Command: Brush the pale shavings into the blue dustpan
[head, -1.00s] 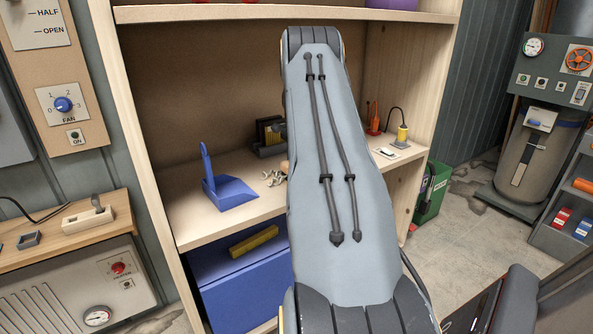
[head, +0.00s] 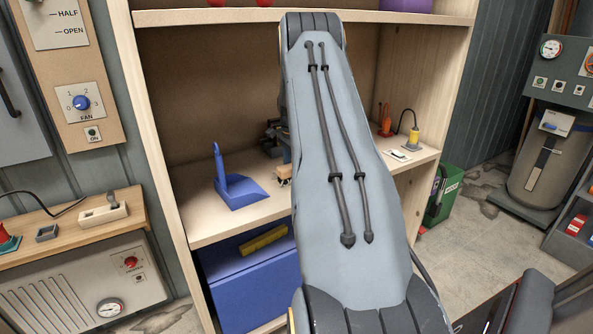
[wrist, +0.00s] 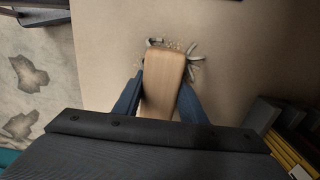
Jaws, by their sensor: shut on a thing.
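The blue dustpan (head: 240,192) stands on the shelf board left of my arm, its handle upright. My gripper (wrist: 160,88) is shut on a light wooden brush (wrist: 162,72), with one blue finger on each side. The brush also shows in the head view (head: 284,171), low over the shelf to the right of the dustpan and apart from it. Pale curled shavings (wrist: 194,58) lie around the brush's far end in the wrist view, mostly on its right. In the head view the brush and arm mostly hide the shavings. The bristles are hidden.
The shelf board (head: 205,225) is bare in front of the dustpan. A dark holder with yellow items (wrist: 290,150) is at the right of the wrist view. The cabinet's left upright (head: 160,130) is near the dustpan.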

